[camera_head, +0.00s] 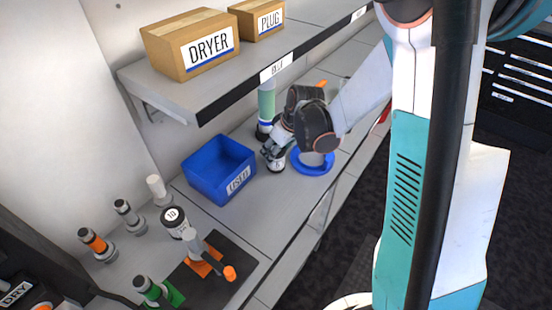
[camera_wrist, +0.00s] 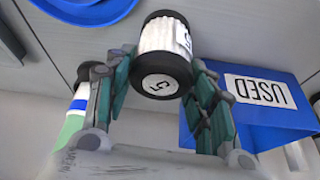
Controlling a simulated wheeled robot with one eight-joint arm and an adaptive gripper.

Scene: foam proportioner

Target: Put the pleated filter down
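The pleated filter (camera_head: 277,161) is a short white cylinder with black end caps. In the wrist view the filter (camera_wrist: 163,42) sits between the two fingers of my gripper (camera_wrist: 163,62), its cap marked 5 facing the camera. The fingers appear to press on its sides. In the head view my gripper (camera_head: 276,147) points down with the filter low over the bench, between the blue bin and the blue ring. I cannot tell whether its lower end touches the bench. Part of the filter is hidden behind the fingers.
A blue bin labelled USED (camera_head: 217,168) stands left of my gripper. A blue ring (camera_head: 313,169) lies to the right. A green and white cylinder (camera_head: 267,101) stands behind. A shelf (camera_head: 215,98) with DRYER and PLUG boxes overhangs the bench. Several fittings stand at front left.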

